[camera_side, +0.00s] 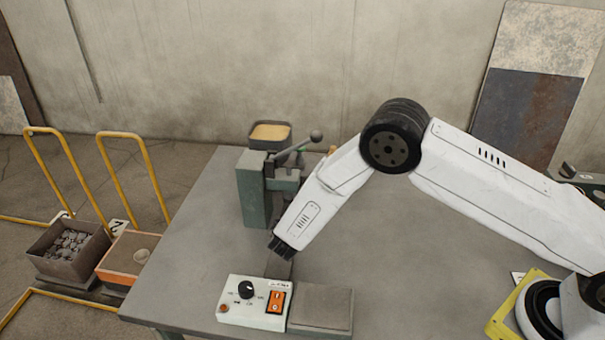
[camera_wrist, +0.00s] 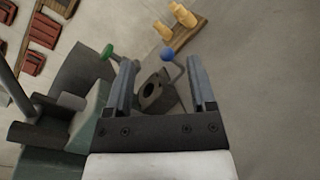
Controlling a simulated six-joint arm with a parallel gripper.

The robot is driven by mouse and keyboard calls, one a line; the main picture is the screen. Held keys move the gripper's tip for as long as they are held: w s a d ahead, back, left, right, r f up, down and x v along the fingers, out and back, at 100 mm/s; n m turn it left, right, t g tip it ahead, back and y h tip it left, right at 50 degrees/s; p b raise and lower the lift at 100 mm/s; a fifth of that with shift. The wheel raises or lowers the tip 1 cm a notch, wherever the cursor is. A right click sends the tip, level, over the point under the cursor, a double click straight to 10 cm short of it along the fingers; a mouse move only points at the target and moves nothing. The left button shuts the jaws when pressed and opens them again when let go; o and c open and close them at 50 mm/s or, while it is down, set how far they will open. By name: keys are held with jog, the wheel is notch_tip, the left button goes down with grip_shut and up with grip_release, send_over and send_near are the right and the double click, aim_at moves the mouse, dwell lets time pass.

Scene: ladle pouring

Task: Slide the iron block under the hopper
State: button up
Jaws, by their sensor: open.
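The hopper (camera_side: 270,132) is a dark tray filled with tan sand, on top of a green machine (camera_side: 252,185) with a ball-ended lever. A dark iron block (camera_wrist: 152,92) with a round hole shows in the wrist view, between and beyond my two fingers; I take it to be the task's block. In the side view I cannot make it out behind my arm. My gripper (camera_wrist: 161,62) is open, and no contact with the block is visible. In the side view my gripper (camera_side: 282,247) points down beside the machine, with its fingertips hard to see.
A white control box (camera_side: 253,302) with a black knob and orange switch stands at the table's front, beside a flat grey block (camera_side: 320,309). In the wrist view, green (camera_wrist: 107,52) and blue (camera_wrist: 167,55) knobs stand near my fingers.

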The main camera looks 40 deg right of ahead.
jog(key=a+r+m+g+y, duration=0.3)
jog(key=a+r+m, duration=0.3)
jog(key=r+m, duration=0.6)
jog(key=w+r+m+y, duration=0.3)
jog(key=w+r+y, duration=0.1)
jog(key=w+y, duration=0.3)
jog(key=d+f+n+g+y, duration=0.1)
jog(key=d+f+n, duration=0.2)
jog(key=d+f, duration=0.1)
jog(key=d+f+n+g+y, duration=0.1)
jog(key=d+f+n+y, duration=0.1)
jog(key=d+f+n, duration=0.1)
jog(key=d+f+n+g+y, duration=0.1)
jog(key=d+f+n, duration=0.2)
jog(key=d+f, duration=0.2)
jog(key=shift+w+d+f+n, duration=0.15)
jog(key=shift+d+f+n, duration=0.1)
jog(key=shift+d+n, duration=0.2)
jog(key=shift+s+d+f+g+y, duration=0.1)
jog(key=shift+s+f+g+y, duration=0.2)
jog(key=shift+s+f, duration=0.1)
jog(key=shift+w+d+f, duration=0.15)
jog(key=shift+w+f, duration=0.1)
jog(key=shift+f, duration=1)
jog(key=shift+w+d+f, duration=0.1)
jog(key=shift+w+f, duration=0.1)
jog(key=shift+f, duration=1.1)
jog(key=shift+w+d+f, duration=0.15)
jog(key=shift+w+f, duration=0.1)
jog(key=shift+f, duration=1)
